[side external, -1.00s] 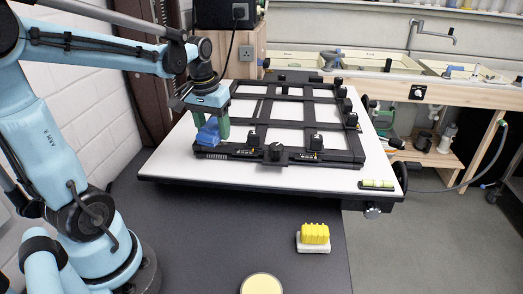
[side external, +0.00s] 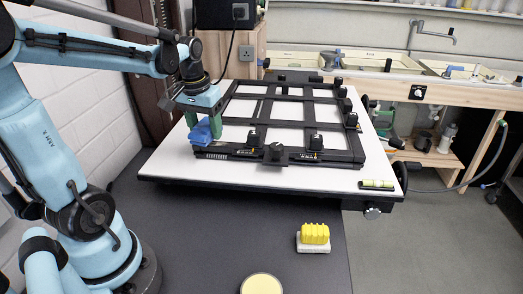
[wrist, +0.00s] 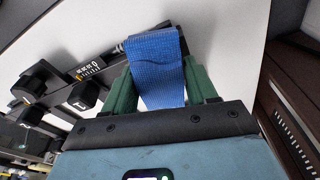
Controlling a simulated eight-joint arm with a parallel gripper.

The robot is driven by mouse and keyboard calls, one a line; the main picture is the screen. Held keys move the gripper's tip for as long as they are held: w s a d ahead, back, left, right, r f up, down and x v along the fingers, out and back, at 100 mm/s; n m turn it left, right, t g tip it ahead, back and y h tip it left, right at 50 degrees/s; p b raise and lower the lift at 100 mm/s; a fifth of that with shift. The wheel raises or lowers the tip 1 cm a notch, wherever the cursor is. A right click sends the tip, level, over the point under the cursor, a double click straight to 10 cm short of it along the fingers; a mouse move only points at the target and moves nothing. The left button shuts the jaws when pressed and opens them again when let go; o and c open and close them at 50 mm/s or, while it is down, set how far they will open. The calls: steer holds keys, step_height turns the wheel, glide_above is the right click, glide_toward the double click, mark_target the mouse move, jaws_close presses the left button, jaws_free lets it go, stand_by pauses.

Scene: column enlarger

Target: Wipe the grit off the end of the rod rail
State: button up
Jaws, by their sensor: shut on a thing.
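My gripper (side external: 204,121) has green fingers and is shut on a folded blue cloth (side external: 200,134). The cloth hangs below the fingers at the front left corner of the black frame. The rod rail (side external: 235,152) looks to be the front bar of that frame, and the cloth is close to its left end. I cannot tell whether they touch. In the wrist view the cloth (wrist: 155,62) sits between the fingers and covers part of the bar's end, beside a white-and-yellow scale. No grit can be made out.
The black frame (side external: 258,114) with several knobs lies on a white board (side external: 170,164). A spirit level (side external: 377,184) lies at the board's front right. A yellow ribbed block on a white base (side external: 314,235) and a round pale-yellow lid (side external: 262,284) are on the dark bench (side external: 225,225).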

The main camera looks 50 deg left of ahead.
mark_target(207, 119)
steer(key=shift+f, duration=0.9)
stand_by(1.1)
steer(key=shift+w+d, duration=1.4)
steer(key=shift+w, duration=0.05)
steer(key=shift+s+a, duration=1.45)
steer(key=shift+s, duration=0.05)
steer(key=shift+w, duration=0.1)
steer(key=shift+w+a, duration=0.95)
